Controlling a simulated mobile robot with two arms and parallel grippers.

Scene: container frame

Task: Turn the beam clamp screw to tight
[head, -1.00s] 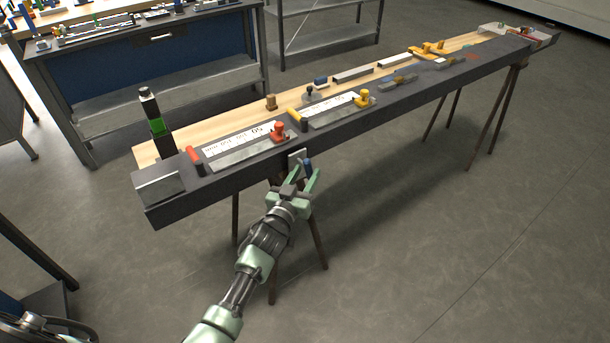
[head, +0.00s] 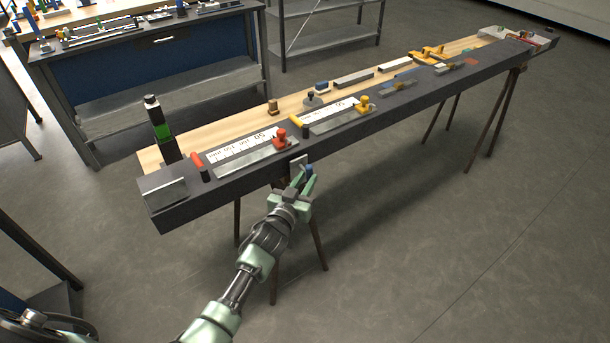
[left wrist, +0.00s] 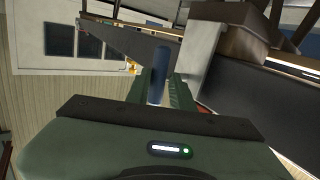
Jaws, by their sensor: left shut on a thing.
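The beam clamp (head: 298,164) shows as a small light grey block on the front side of the long dark beam (head: 372,123). Its screw has a blue handle (head: 309,169), largely covered by my gripper in the head view. My left gripper (head: 304,183) with green fingers is shut on this blue handle. In the left wrist view the blue handle (left wrist: 159,72) stands between the two fingers, beside the grey clamp body (left wrist: 198,52). The screw's thread and tip are hidden. My right gripper is not in view.
The beam and a wooden board (head: 180,145) rest on thin trestle legs (head: 316,235). Rulers, a red knob (head: 281,137), a yellow knob (head: 363,104) and several small parts lie on top. A blue workbench (head: 150,75) stands behind. The floor in front is clear.

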